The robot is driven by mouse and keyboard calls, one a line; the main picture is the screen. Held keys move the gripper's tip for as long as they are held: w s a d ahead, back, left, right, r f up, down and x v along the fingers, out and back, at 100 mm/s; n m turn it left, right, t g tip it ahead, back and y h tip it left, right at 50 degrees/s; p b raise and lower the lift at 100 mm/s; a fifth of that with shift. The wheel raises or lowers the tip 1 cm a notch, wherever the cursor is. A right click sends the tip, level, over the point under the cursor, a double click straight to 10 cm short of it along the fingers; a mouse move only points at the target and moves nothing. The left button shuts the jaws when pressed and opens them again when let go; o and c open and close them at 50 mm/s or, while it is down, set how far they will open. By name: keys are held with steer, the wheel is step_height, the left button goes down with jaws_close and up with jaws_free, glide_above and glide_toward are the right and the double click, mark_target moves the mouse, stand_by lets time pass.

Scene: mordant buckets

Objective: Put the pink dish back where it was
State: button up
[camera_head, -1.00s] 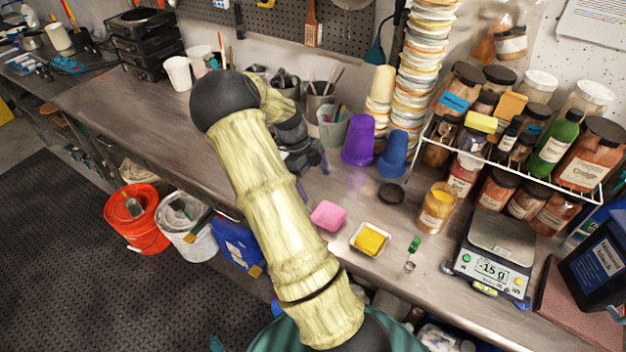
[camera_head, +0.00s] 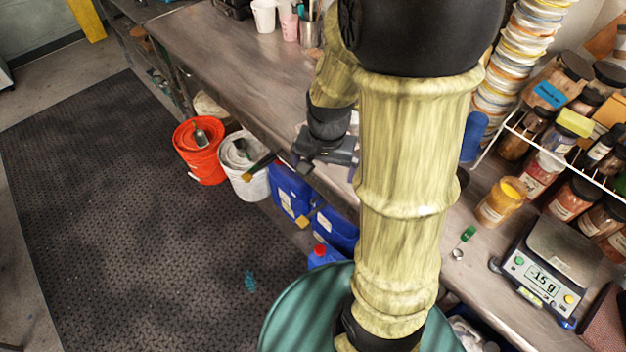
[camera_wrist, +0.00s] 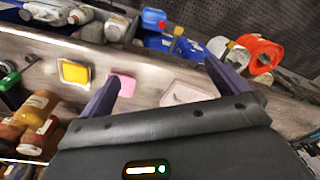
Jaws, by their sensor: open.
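The pink dish (camera_wrist: 124,85) is a small pink square on the bench in the wrist view. The left finger in that view partly overlaps it. In the head view it is hidden behind my arm. My gripper (camera_wrist: 162,73) is open, its two dark purple fingers wide apart with nothing held. In the head view my gripper (camera_head: 322,153) is over the bench's front edge, partly covered by the arm. A pale pinkish square (camera_wrist: 180,95) lies on the bench between the fingers; I cannot tell whether it is a dish or a mark.
A dish of yellow powder (camera_wrist: 75,72) sits beside the pink dish. A powder jar (camera_head: 501,201), a green-capped vial (camera_head: 467,235) and a scale (camera_head: 545,265) stand to the right. An orange bucket (camera_head: 199,150), a white bucket (camera_head: 245,165) and blue containers (camera_head: 290,193) stand below the bench.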

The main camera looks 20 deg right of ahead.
steer(key=s+a+r+n+t, duration=0.1)
steer(key=s+a+n, duration=0.3)
steer(key=n, duration=0.3)
steer(key=shift+r, duration=0.4)
steer(key=shift+a, duration=0.1)
